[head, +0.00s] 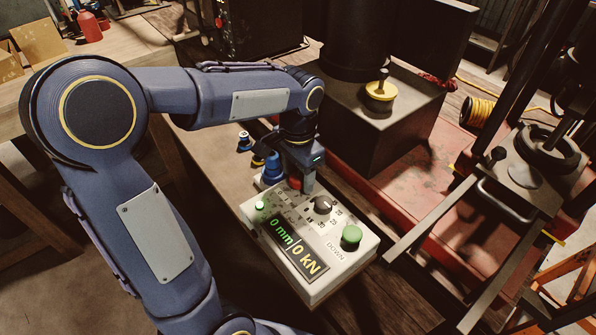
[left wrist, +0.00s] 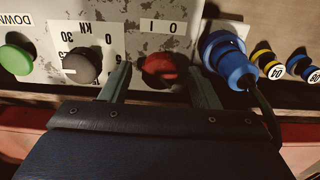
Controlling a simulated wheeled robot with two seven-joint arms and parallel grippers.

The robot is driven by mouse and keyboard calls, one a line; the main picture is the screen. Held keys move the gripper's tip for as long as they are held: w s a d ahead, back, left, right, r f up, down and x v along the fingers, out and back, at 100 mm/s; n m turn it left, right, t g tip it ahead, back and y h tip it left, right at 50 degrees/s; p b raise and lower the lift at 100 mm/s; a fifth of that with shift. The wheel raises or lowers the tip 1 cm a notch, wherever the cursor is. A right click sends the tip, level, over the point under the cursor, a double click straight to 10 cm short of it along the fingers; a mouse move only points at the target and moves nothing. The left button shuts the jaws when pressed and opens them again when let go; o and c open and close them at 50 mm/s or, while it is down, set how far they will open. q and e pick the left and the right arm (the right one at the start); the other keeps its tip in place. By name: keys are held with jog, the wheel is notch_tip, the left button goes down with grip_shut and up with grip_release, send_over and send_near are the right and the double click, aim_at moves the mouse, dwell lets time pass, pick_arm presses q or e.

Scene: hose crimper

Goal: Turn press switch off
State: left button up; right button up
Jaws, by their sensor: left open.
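My left gripper (left wrist: 160,78) is open, with one finger on each side of the knob and a gap on both sides. In the head view the box (head: 340,262) shows a lit display (head: 291,245) reading "0 mm" and "0 kN". There my left gripper (head: 302,182) is over the box's far edge and mostly hides the knob.
On the box are a dark dial (head: 322,204) and a green DOWN button (head: 351,237). A blue plug (left wrist: 228,60) stands right beside one finger in the wrist view.

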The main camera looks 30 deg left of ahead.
pick_arm(q)
jog(key=c, duration=1)
jog(key=shift+o, duration=0.2)
jog(key=shift+n, duration=0.3)
jog(key=n, duration=0.4)
jog(key=shift+r, duration=0.1)
jog(key=n+p, duration=0.1)
jog(key=n, duration=0.3)
jog(key=shift+n, duration=0.4)
jog(key=n, duration=0.4)
jog(key=shift+n, duration=0.3)
jog(key=shift+n+p, duration=0.35)
jog(key=shift+n, duration=1.65)
